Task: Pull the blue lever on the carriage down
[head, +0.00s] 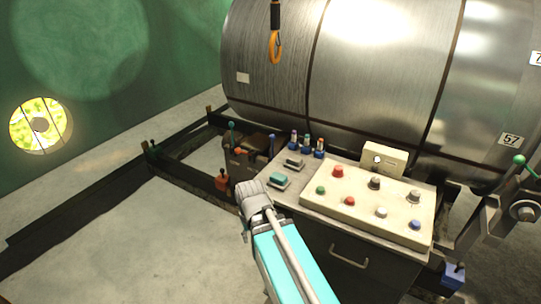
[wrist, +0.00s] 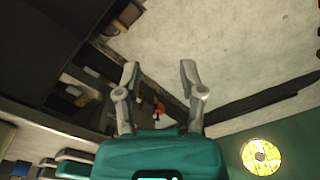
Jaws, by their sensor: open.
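A thin lever with a dark blue tip (head: 273,139) stands on the dark low carriage (head: 240,160) left of the console in the head view. It is small, and I cannot tell its exact position. My gripper shows in the wrist view (wrist: 159,72), with its two grey fingers apart and nothing between the tips. A small red block (wrist: 158,108) appears between the fingers, farther off; in the head view a red block (head: 222,181) sits low on the carriage's front. In the head view my arm reaches up beside the console; its fingers are not clear there. I cannot make out the blue lever in the wrist view.
The console (head: 360,205) with several coloured knobs is right of my arm. A large metal drum (head: 350,70) lies behind. A green-knobbed lever (head: 232,127) stands left of the blue-tipped one. An orange hook (head: 275,48) hangs above. Floor (head: 130,230) at left is clear.

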